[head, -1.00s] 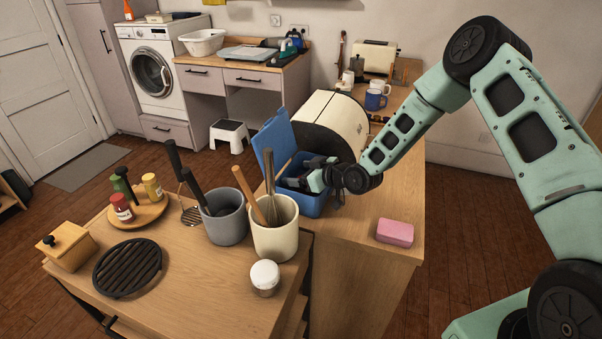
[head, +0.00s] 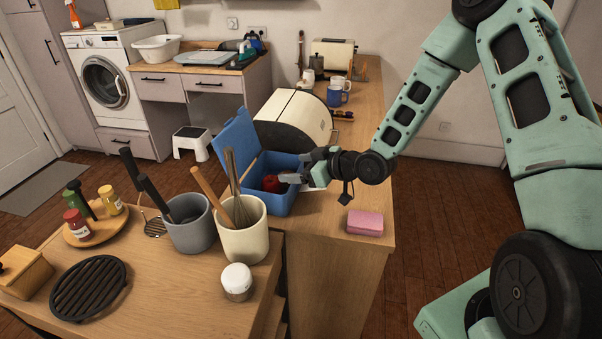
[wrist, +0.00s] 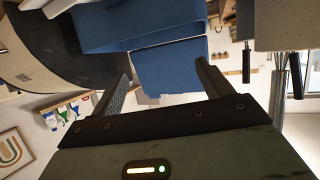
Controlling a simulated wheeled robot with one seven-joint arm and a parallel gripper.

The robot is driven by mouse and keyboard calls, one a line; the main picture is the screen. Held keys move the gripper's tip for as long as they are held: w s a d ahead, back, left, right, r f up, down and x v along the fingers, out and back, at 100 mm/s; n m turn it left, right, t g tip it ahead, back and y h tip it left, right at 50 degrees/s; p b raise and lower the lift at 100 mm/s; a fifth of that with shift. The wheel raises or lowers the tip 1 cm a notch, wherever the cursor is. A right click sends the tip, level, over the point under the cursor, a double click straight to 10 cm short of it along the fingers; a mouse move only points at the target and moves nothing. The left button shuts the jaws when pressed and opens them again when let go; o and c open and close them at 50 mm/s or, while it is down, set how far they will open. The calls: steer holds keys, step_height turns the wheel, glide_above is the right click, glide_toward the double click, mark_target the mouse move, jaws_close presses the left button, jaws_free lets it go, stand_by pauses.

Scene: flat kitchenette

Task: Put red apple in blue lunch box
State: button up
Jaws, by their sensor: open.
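The blue lunch box (head: 270,206) stands on the wooden counter with its lid (head: 237,146) open and tilted up at the left. The red apple (head: 271,184) lies inside the box and shows over its rim. My gripper (head: 288,178) is open at the right side of the box, its fingers by the rim near the apple and holding nothing. In the wrist view the blue box (wrist: 140,20) shows beyond the two parted fingers. The apple cannot be made out in the wrist view.
A cream bread bin (head: 292,121) stands right behind the box. A utensil crock (head: 240,240) stands in front of it, with a whisk and spoon sticking up. A pink sponge (head: 365,222) lies to the right. Blue mug (head: 335,96) stands farther back.

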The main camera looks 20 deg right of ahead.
steer(key=s+a+r+n+g+h, duration=0.1)
steer(key=s+a+r+g+h, duration=0.25)
steer(key=s+a, duration=0.45)
steer(key=s+a+r+g+h, duration=0.2)
steer(key=s+a+r+g, duration=0.25)
steer(key=s, duration=0.75)
steer(key=s+r+g+h, duration=0.1)
steer(key=s+r+g, duration=0.2)
steer(key=s, duration=1.2)
steer(key=shift+d+r+m, duration=0.2)
steer(key=shift+d+m, duration=0.1)
steer(key=shift+d, duration=0.1)
steer(key=shift+h, duration=0.25)
steer(key=shift+f+b, duration=0.6)
